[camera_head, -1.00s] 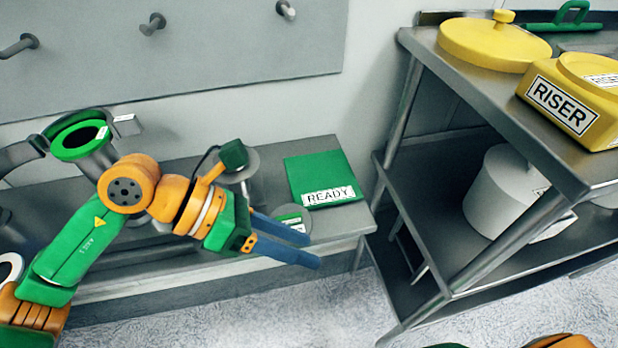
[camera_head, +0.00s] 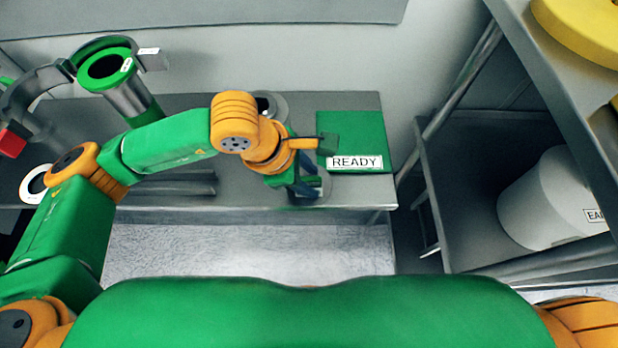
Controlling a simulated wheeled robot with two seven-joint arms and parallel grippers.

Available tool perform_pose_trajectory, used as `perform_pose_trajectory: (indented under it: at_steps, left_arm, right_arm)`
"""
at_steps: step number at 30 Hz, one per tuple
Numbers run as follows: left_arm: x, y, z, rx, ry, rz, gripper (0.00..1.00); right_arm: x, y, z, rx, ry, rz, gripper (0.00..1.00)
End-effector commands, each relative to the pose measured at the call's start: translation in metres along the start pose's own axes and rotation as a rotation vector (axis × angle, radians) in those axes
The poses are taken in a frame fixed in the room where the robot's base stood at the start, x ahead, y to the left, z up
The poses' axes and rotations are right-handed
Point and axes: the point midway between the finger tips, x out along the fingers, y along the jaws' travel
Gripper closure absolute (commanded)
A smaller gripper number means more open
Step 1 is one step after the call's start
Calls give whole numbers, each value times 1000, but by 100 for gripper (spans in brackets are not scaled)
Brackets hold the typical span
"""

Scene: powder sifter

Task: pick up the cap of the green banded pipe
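A metal pipe with a green band around its open top (camera_head: 128,85) stands at the left of the grey bench, held in a dark curved bracket. A small round grey disc with a green patch (camera_head: 318,188), which looks like the cap, lies near the bench's front edge. My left gripper (camera_head: 305,182) points down over this disc, its blue fingers at or very near it. The fingers partly hide the disc. I cannot tell whether they are open or touching it. My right gripper is out of view.
A green READY mat (camera_head: 360,130) lies to the right of the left gripper. Another round grey flanged piece (camera_head: 278,104) stands behind the wrist.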

Motion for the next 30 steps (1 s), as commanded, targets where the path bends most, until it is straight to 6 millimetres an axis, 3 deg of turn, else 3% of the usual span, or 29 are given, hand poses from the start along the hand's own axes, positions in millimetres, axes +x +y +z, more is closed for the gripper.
perform_pose_trajectory:
  at_steps: [1, 4, 5, 30]
  left_arm:
    - [0, 0, 0, 0, 0, 0, 71]
    - [0, 0, 0, -1, 0, 0, 98]
    - [0, 0, 0, -1, 0, -1, 100]
    - [0, 0, 0, -1, -1, -1, 100]
  right_arm:
    - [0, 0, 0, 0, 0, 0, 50]
    - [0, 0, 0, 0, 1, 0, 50]
    - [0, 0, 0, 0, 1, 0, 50]
    - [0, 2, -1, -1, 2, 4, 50]
